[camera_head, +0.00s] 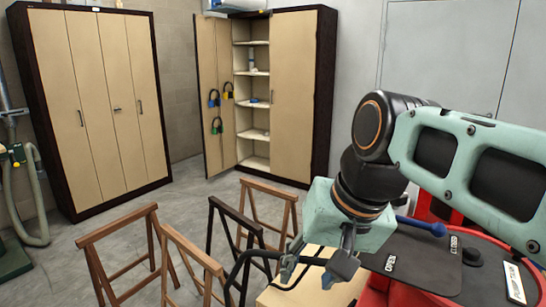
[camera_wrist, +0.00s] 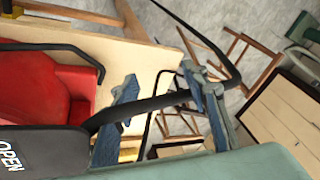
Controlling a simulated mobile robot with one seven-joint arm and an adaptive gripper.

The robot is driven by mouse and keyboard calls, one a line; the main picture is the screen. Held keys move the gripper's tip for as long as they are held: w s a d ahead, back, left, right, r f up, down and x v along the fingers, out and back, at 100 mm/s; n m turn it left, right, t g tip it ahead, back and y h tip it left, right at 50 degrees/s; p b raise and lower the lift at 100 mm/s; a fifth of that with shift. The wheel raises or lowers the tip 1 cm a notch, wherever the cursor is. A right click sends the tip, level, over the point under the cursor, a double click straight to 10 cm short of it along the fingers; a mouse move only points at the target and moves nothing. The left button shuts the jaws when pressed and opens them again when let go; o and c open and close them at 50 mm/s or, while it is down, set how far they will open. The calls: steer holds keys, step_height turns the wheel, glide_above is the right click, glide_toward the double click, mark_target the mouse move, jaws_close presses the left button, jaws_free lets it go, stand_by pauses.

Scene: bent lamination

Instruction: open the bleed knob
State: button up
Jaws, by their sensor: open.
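My gripper (camera_head: 314,272) hangs beside the left edge of a black panel (camera_head: 420,270) on a red machine. Its jaws are open; in the wrist view its two blue-grey fingers (camera_wrist: 165,108) stand apart, with a thin black curved band crossing the view between them. The panel carries white OPEN and CLOSED-like labels. A blue lever with a rounded end (camera_head: 424,227) lies at the panel's far side, partly hidden by my arm. A small black knob (camera_head: 472,256) stands right of the panel. I cannot tell which is the bleed knob. My gripper touches neither.
A closed cabinet (camera_head: 95,100) and an open one (camera_head: 290,80) stand at the back. The floor between is clear.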

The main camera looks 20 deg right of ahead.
steer(key=w+d+r+m+g+y+p, duration=0.1)
steer(key=d+r+m+p, duration=0.35)
steer(key=r, duration=0.55)
steer(key=d+r+m+g+p, duration=0.25)
steer(key=d+r, duration=0.35)
steer(key=r, duration=0.3)
step_height(320, 180, up, 3)
steer(key=m+h, duration=0.2)
steer(key=m, duration=0.7)
glide_above(397, 197)
steer(key=w+d, duration=0.1)
steer(key=shift+g, duration=0.35)
step_height(397, 197, down, 11)
steer(key=b, duration=0.2)
steer(key=shift+w+d+r+b, duration=0.1)
steer(key=shift+b, duration=0.25)
steer(key=shift+c, duration=0.7)
jaws_close()
